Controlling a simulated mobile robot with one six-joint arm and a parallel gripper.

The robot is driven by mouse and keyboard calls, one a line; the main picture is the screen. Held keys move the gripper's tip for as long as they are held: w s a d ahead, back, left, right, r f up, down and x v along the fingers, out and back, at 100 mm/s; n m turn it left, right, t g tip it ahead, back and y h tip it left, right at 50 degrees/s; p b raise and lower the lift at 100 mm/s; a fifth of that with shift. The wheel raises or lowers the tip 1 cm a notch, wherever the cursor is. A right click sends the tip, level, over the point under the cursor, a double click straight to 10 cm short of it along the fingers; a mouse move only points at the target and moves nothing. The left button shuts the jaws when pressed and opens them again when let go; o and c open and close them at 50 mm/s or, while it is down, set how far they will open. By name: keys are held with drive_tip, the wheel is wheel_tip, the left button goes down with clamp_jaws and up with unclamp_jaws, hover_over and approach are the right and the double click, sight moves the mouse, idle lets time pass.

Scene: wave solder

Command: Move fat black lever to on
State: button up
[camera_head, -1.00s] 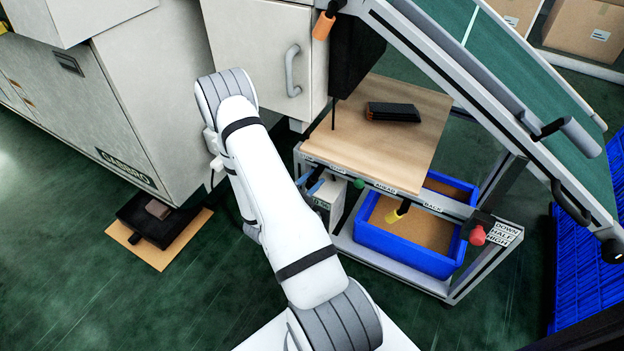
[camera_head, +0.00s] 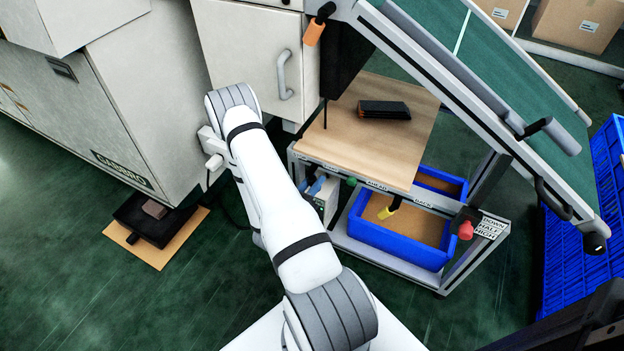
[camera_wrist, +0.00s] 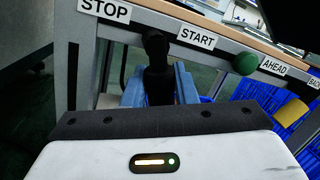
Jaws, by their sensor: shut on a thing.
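A thick black lever (camera_wrist: 158,72) stands upright in the wrist view, between the STOP label (camera_wrist: 104,10) and the START label (camera_wrist: 196,39) on the bench's front rail. My gripper (camera_wrist: 160,88) has its blue fingers on either side of the lever and is shut on it. The lever's knob shows above the fingers; its lower part is hidden by the gripper body. In the head view my gripper (camera_head: 315,186) is at the left end of the rail, below the wooden top. The lever cannot be made out clearly there.
A green knob (camera_wrist: 245,63) and a yellow knob (camera_wrist: 291,111) sit along the rail to the right. A red knob (camera_head: 466,230) is by the DOWN, HALF, HIGH labels. A blue bin (camera_head: 400,245) stands below. A grey cabinet (camera_head: 125,100) is at the left.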

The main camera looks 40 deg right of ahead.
drive_tip(key=shift+r+n, duration=0.1)
drive_tip(key=shift+n, duration=0.2)
drive_tip(key=o, duration=0.7)
drive_tip(key=shift+c, duration=0.2)
drive_tip(key=shift+a, duration=0.1)
drive_tip(key=p+v, duration=0.1)
drive_tip(key=v, duration=0.6)
drive_tip(key=shift+a+p, duration=0.3)
drive_tip(key=shift+a, duration=0.05)
